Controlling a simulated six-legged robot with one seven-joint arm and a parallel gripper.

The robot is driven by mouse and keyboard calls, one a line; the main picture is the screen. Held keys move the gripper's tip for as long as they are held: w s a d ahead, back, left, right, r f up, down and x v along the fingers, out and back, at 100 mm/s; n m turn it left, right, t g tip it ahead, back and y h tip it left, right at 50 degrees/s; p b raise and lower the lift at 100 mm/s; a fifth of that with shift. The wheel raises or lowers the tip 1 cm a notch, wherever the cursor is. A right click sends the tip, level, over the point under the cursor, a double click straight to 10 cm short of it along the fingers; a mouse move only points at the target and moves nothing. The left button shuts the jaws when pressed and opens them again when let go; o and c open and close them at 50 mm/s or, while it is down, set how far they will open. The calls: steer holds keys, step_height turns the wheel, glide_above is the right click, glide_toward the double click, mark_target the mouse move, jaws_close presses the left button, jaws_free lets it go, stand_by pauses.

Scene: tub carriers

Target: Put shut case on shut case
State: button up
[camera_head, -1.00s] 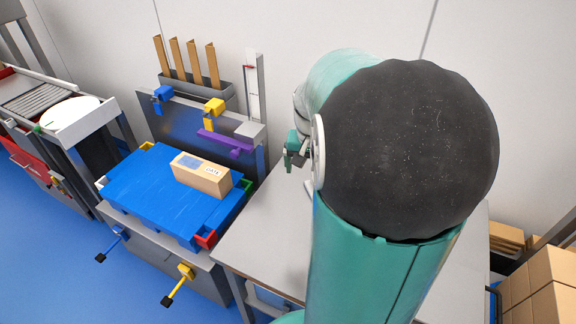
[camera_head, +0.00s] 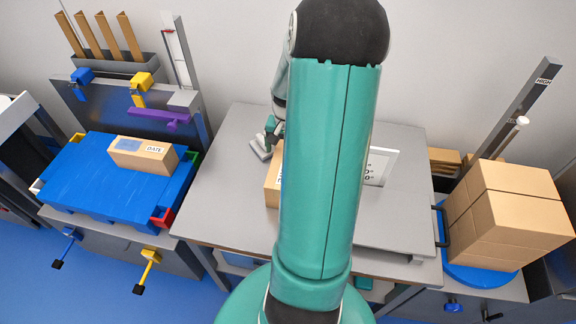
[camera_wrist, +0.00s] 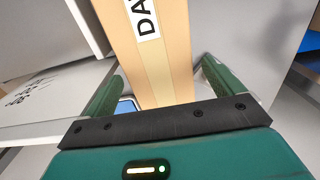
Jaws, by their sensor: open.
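A second tan case (camera_head: 272,186) is on the grey table, mostly hidden behind my arm. In the wrist view a tan case (camera_wrist: 160,60) with a partly visible "DA" label runs between my fingers. My gripper (camera_wrist: 161,72) is open, one finger on each side of this case; I cannot tell whether either finger touches it. In the head view my gripper (camera_head: 270,133) is small and partly hidden by my arm, close to the table case.
The blue slab (camera_head: 90,190) has coloured corner blocks. A grey panel with blue, yellow and purple fittings (camera_head: 140,100) stands behind it. A white printed plate (camera_head: 380,165) is on the table (camera_head: 225,215). Stacked tan boxes (camera_head: 510,215) stand on a blue base at the right.

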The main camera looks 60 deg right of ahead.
step_height(320, 180, down, 5)
steer(key=shift+s+f, duration=0.1)
steer(key=shift+s, duration=0.05)
steer(key=c, duration=1.8)
